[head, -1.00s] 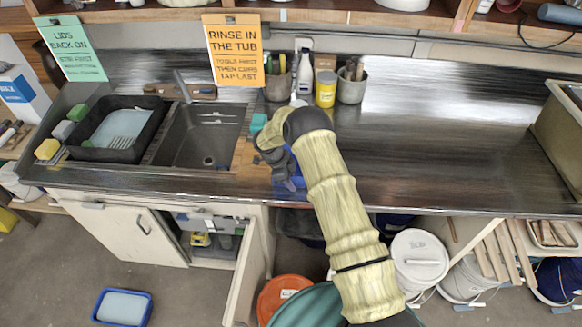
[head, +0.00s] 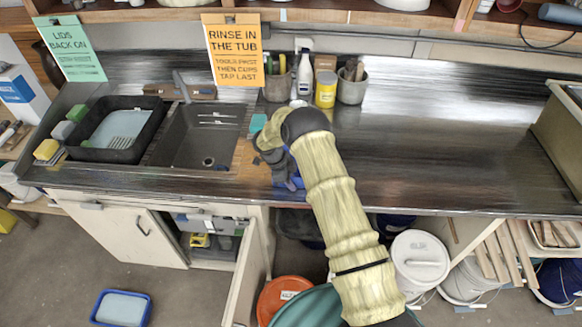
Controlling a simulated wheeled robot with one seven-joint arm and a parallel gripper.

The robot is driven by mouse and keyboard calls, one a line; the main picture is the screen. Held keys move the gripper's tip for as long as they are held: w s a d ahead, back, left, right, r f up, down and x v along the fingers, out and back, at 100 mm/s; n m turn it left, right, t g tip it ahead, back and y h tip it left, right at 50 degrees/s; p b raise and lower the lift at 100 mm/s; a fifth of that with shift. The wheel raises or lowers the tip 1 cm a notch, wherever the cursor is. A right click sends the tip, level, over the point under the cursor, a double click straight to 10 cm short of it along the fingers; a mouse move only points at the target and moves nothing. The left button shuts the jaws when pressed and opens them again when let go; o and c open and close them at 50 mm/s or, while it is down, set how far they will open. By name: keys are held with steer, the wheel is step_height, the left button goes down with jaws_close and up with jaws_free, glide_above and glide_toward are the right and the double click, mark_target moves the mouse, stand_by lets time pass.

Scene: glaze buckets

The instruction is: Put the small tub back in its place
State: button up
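My gripper (head: 279,168) is dark grey and hangs over the counter just right of the sink. My own arm covers much of it, and its fingers cannot be made out. A patch of blue (head: 297,183) shows at its lower right; I cannot tell whether this is a held thing or part of the gripper. A small blue tub (head: 96,318) with a pale inside sits on the floor in front of the cabinet. A larger black tub (head: 72,152) stands on the counter left of the sink, with a pale, ribbed surface inside.
The sink (head: 190,150) lies between the black tub and my gripper. A white bottle (head: 305,72), a yellow jar (head: 325,90) and tool pots (head: 351,88) stand at the back. The right counter (head: 450,150) is clear. A cabinet door (head: 247,275) hangs open; a white lidded bucket (head: 420,262) stands below.

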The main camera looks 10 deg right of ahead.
jaws_close()
steer(key=shift+r, duration=0.15)
steer(key=shift+r+p, duration=0.3)
steer(key=shift+p, duration=0.55)
steer(key=shift+w+r+b, duration=0.1)
steer(key=shift+r+b, duration=0.05)
steer(key=shift+b, duration=0.4)
step_height(320, 180, up, 9)
steer(key=b, duration=0.4)
steer(key=shift+r, duration=0.15)
